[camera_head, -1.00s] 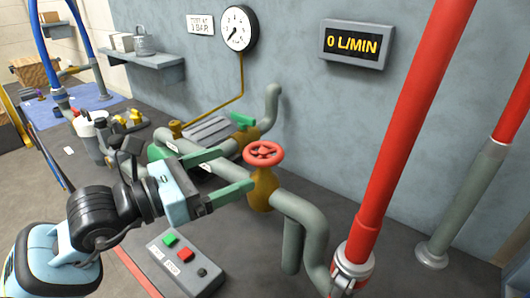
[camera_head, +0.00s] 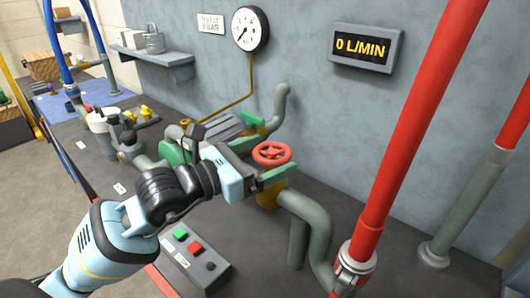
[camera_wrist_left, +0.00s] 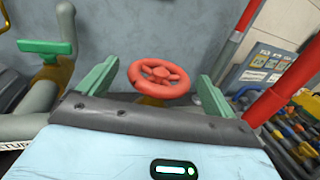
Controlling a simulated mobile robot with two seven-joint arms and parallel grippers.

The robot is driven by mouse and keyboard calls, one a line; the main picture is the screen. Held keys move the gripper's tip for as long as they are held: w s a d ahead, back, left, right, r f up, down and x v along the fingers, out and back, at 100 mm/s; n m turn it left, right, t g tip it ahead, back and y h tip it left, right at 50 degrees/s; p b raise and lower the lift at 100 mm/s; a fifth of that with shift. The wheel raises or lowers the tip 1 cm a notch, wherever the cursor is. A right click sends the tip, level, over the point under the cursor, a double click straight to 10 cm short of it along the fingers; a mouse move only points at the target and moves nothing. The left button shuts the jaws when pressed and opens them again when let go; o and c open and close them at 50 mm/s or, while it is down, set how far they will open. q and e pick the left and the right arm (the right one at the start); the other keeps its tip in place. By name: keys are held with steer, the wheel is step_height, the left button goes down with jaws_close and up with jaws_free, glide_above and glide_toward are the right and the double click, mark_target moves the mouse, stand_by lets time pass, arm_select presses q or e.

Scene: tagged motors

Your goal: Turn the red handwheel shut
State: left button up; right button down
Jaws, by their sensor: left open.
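The red handwheel (camera_head: 272,154) sits on a brass valve body (camera_head: 268,192) on the grey pipe. My left gripper (camera_head: 270,162) comes in from the left and is open, with its green fingers on either side of the handwheel in the head view. In the left wrist view the handwheel (camera_wrist_left: 158,77) shows between and beyond the two spread fingers (camera_wrist_left: 156,85), with clear gaps at both sides. In the head view the near finger is in front of the valve below the wheel. I cannot tell whether any finger touches it. My right gripper is not in view.
A control box (camera_head: 193,258) with green and red buttons lies below my left arm. A red post (camera_head: 408,140) stands right of the valve. A green lever (camera_wrist_left: 48,47) is on the pipe to the left. The wall display (camera_head: 362,47) reads 0 L/MIN.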

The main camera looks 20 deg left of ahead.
arm_select(q)
steer(key=shift+w+d, duration=0.1)
steer(key=c, duration=1)
steer(key=shift+f, duration=0.1)
